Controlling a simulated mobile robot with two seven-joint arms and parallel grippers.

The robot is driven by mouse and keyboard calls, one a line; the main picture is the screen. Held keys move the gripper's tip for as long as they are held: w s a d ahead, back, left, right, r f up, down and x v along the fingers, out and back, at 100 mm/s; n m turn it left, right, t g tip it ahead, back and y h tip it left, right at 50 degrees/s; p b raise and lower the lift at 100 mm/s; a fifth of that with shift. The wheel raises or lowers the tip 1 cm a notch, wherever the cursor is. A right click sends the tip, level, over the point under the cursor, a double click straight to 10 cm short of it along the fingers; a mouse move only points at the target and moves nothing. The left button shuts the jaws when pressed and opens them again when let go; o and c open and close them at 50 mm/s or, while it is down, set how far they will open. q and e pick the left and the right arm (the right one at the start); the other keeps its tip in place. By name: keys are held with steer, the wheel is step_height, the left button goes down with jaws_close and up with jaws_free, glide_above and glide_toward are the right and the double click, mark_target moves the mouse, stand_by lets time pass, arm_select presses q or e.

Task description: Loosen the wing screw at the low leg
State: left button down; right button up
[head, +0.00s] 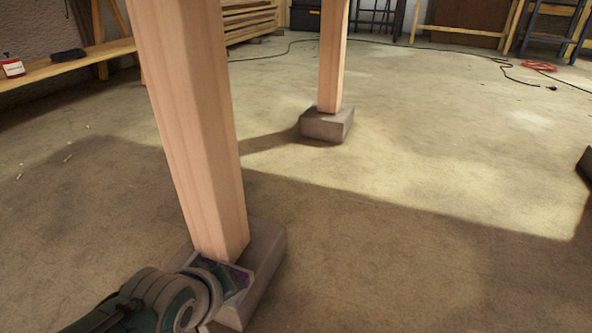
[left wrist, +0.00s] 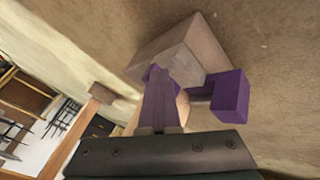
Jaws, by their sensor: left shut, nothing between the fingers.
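A thick wooden leg (head: 195,130) stands on a grey block (head: 265,255) close in front of me. My left gripper (head: 222,278) is low at the foot of this leg, shut and empty. In the left wrist view its shut fingers (left wrist: 158,105) point at the grey block (left wrist: 185,52) and cover most of the leg. A purple block on a short dark stem (left wrist: 230,95) sits just right of the fingers, apart from them; it looks like the wing screw. In the head view the gripper hides most of that spot. My right gripper is not in view.
A second wooden leg (head: 333,55) stands on its own grey block (head: 327,125) farther back. A bench (head: 60,72) with a red-and-white can (head: 13,67) is at the left. Cables and an orange coil (head: 538,66) lie far back. The floor between is clear.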

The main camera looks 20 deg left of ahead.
arm_select(q)
steer(key=shift+w, duration=0.1)
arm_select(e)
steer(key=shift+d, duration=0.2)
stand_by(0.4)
arm_select(q)
steer(key=shift+a, duration=0.15)
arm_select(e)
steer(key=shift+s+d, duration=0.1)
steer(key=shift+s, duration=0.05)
arm_select(q)
steer(key=shift+a, duration=0.3)
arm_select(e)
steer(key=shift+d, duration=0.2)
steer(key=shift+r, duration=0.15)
